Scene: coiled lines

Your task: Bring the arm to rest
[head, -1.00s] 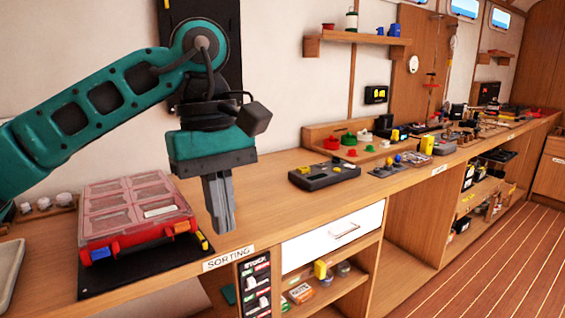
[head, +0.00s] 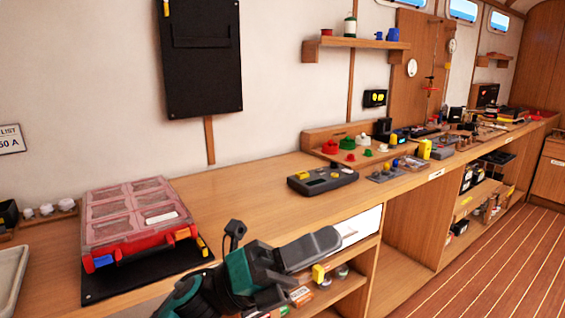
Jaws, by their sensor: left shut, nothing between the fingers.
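My left arm, green and black, comes up from the bottom edge in the head view, low in front of the bench. My left gripper (head: 322,244) points to the right, its grey fingers together with nothing between them. It covers part of the white drawer front (head: 362,226) and of the open shelves below in the picture. I cannot tell how far it stands from the bench front. My right gripper is not in view.
A red case with a clear lid (head: 140,215) lies on a black mat (head: 150,282) on the wooden bench (head: 235,200). A dark handheld device (head: 323,181) and red, green and white knobs lie farther right. The floor (head: 470,270) at right is clear.

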